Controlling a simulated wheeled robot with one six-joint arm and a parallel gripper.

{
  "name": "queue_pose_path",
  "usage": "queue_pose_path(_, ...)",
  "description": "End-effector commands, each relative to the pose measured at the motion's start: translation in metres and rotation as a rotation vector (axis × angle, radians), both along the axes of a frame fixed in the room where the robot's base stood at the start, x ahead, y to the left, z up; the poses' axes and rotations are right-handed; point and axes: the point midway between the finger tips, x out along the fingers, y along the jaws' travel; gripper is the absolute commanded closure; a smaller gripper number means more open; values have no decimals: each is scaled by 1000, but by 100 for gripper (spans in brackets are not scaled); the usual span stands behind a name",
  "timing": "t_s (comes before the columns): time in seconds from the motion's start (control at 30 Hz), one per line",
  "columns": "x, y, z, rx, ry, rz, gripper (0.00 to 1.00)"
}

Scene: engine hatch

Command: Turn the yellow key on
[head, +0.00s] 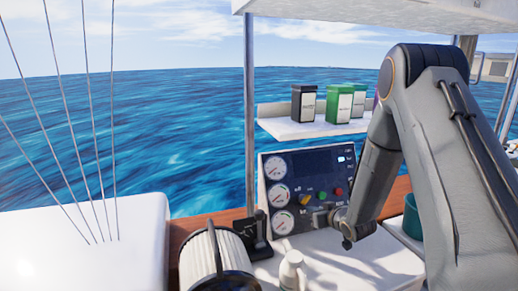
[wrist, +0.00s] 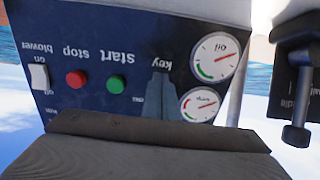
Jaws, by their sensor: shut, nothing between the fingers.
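The yellow key (head: 306,199) shows as a small yellow spot on the dark control panel (head: 313,160) in the head view, between the gauges and the green button. My gripper (head: 317,218) is shut and empty, close in front of the panel just below and right of the key. In the wrist view, which shows the panel upside down, my gripper's shut fingertips (wrist: 158,88) reach over the spot by the "key" label. They hide the key there, so I cannot tell its turn or whether they touch it.
The green start button (wrist: 116,84), red stop button (wrist: 76,79) and white blower switch (wrist: 39,77) sit beside the key place. Gauges (wrist: 214,56) line the panel's other side. A black lever unit (head: 257,238) stands left of the panel.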

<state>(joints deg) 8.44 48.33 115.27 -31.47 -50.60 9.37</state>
Motion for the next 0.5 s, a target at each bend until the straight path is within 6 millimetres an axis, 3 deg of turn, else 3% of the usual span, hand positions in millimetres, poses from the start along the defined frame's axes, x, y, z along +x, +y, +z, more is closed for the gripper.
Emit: queue_pose_path(0.5,2,1,5,0,0,0,100)
